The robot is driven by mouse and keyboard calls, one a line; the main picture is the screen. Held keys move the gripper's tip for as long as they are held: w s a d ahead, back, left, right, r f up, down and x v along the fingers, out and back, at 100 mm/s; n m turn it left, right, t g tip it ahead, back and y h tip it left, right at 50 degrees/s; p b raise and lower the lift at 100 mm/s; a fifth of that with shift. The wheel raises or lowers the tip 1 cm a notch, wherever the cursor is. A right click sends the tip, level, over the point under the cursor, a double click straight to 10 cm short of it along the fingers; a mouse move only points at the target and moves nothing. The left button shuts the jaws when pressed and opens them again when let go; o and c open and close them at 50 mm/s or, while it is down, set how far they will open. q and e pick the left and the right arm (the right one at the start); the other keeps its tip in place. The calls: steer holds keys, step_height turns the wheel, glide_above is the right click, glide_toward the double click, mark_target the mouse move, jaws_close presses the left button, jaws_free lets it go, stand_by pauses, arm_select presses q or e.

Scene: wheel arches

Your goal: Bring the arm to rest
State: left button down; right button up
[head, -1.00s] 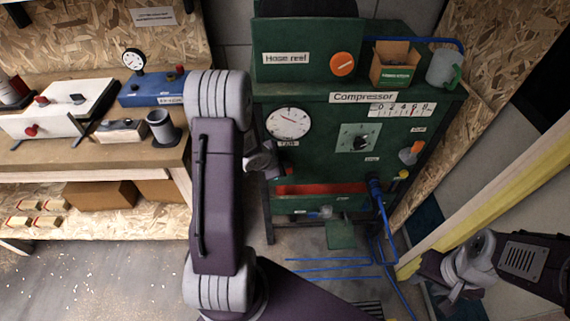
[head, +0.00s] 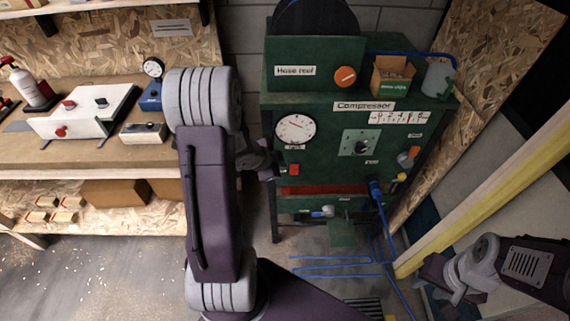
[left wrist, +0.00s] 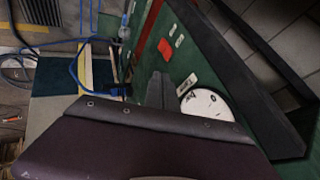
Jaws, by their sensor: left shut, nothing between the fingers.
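My left arm stands large in the middle of the head view. Its gripper (head: 267,166) is beside the left edge of the green compressor (head: 330,148), close to the red switch (head: 293,170) below the round gauge (head: 295,129). The jaws are shut and empty; much of the gripper is hidden behind the wrist. In the left wrist view the dark gripper (left wrist: 155,92) shows in front of the green panel, near the white gauge (left wrist: 204,104). My right gripper (head: 452,280) is at the lower right, by the yellow-edged beam; its jaws are unclear.
A wooden bench (head: 100,160) at the left bears a white box (head: 85,112) and other equipment. Blue hoses (head: 340,268) lie on the floor. A yellow-edged beam (head: 480,195) slants at the right.

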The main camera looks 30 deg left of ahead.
arm_select(q)
steer(key=shift+w+f, duration=0.15)
steer(key=shift+w, duration=0.1)
steer(key=shift+s, duration=0.15)
steer(key=w+d+r+m+p, duration=0.1)
steer(key=w+d+r+p, duration=0.25)
steer(key=d+r, duration=0.65)
steer(key=s+d+f+n+g, duration=0.1)
steer(key=s+n+g, duration=0.2)
steer(key=s+n, duration=0.3)
steer(key=s+d+f+n+g+p, duration=0.1)
steer(key=s+n, duration=0.4)
steer(key=s, duration=0.8)
steer(key=f+g, duration=0.1)
steer(key=g, duration=0.1)
steer(key=shift+d+f+n+g+y, duration=0.15)
steer(key=shift+d+n+g+y, duration=0.15)
steer(key=shift+d+n+y, duration=0.1)
